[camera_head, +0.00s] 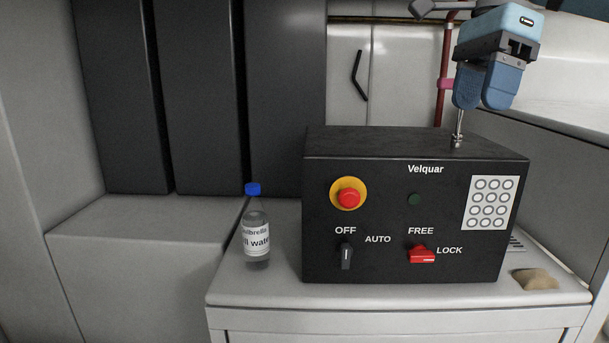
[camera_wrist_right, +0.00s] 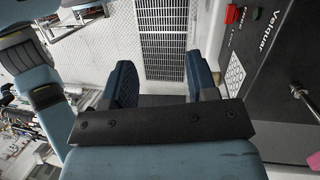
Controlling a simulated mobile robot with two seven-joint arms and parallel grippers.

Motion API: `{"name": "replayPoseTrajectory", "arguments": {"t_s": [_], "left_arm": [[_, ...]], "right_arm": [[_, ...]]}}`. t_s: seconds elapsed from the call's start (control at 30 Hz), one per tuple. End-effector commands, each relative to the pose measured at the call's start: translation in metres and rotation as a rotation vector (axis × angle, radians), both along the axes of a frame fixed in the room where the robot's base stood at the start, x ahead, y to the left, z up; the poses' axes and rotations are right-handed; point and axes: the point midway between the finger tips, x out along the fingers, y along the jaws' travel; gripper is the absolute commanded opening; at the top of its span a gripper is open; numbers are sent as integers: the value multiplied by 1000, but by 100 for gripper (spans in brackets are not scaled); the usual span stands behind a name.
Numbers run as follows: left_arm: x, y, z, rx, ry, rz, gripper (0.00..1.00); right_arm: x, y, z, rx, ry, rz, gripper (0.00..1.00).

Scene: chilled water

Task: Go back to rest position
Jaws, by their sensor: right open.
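My right gripper (camera_head: 486,92) is at the upper right of the head view, above the right end of the black control box. Its two blue fingers point down and nothing is between them. In the right wrist view its fingers (camera_wrist_right: 162,85) stand apart, with a vented panel behind the gap. The black Velquar box (camera_head: 384,262) stands on the white counter (camera_head: 250,292). A metal toggle (camera_head: 458,130) rises from its top, just below the gripper in the picture; whether they touch is hard to tell. My left gripper is out of view.
A water bottle (camera_head: 256,240) with a blue cap stands upright left of the box. A beige lump (camera_head: 535,279) lies on the counter to the right. The box front has a red button (camera_head: 348,198), a red switch (camera_head: 421,254) and a keypad (camera_head: 490,203). A red pipe (camera_head: 443,65) runs behind.

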Motion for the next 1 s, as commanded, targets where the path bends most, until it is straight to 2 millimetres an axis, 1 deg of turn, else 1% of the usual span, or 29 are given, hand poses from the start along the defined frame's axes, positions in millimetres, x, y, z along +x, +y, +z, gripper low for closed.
{"name": "replayPoseTrajectory", "arguments": {"t_s": [0.03,0.07,0.1,0.17,0.2,0.4,0.5,0.6,0.7,0.8,0.9,1.0], "left_arm": [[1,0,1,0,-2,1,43],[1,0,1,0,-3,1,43],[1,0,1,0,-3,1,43],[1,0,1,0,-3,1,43],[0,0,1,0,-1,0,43],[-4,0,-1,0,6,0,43],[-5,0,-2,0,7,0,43],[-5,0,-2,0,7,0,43],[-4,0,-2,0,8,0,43],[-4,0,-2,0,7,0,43],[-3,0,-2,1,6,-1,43],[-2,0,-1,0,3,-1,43]], "right_arm": [[6,21,-22,44,39,17,53],[9,33,-33,75,59,23,53],[12,50,-48,117,89,29,53],[15,74,-69,184,135,35,53],[15,90,-83,229,170,36,53],[9,164,-142,466,362,7,53],[2,195,-166,586,473,-30,53],[-5,222,-185,708,592,-82,53],[-11,245,-200,825,719,-151,53],[-15,263,-214,941,853,-236,53],[-15,275,-226,1050,990,-337,53],[-12,282,-240,1153,1133,-455,53]]}}
